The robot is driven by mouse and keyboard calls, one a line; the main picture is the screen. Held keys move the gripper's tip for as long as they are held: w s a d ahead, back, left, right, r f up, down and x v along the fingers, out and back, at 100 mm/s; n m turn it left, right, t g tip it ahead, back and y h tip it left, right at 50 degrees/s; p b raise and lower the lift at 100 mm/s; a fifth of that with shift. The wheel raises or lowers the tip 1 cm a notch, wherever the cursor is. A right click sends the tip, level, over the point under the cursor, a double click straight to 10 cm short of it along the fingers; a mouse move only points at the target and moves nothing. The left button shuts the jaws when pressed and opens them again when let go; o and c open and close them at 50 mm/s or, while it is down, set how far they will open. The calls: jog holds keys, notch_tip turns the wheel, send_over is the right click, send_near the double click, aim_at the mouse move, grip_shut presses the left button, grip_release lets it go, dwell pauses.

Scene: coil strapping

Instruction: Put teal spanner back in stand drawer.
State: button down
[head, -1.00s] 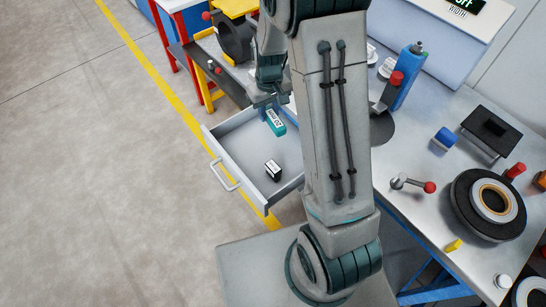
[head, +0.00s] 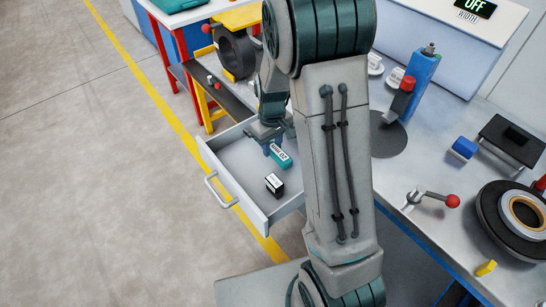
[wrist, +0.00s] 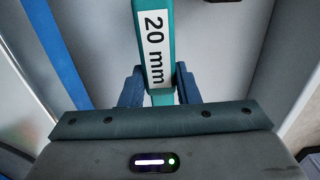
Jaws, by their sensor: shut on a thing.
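The teal spanner (head: 281,157) has a white label, which reads "20 mm" in the wrist view (wrist: 154,45). My gripper (head: 272,146) is shut on it; in the wrist view both blue fingers (wrist: 158,86) press its sides. The spanner is over or in the open grey drawer (head: 233,161), near the drawer's inner end; I cannot tell whether it touches the drawer floor. Its far end is cut off in the wrist view, and my arm hides part of the drawer on the right.
A small black-and-white box (head: 274,185) sits in the drawer, close to the spanner. The drawer's handle (head: 221,190) faces the open floor.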

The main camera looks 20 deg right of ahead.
aim_at(272, 162)
jog(key=shift+f, duration=2.15)
jog(key=shift+b, duration=0.3)
jog(key=shift+f, duration=0.25)
jog(key=c, duration=1.1)
grip_release()
jog(key=shift+r, duration=0.15)
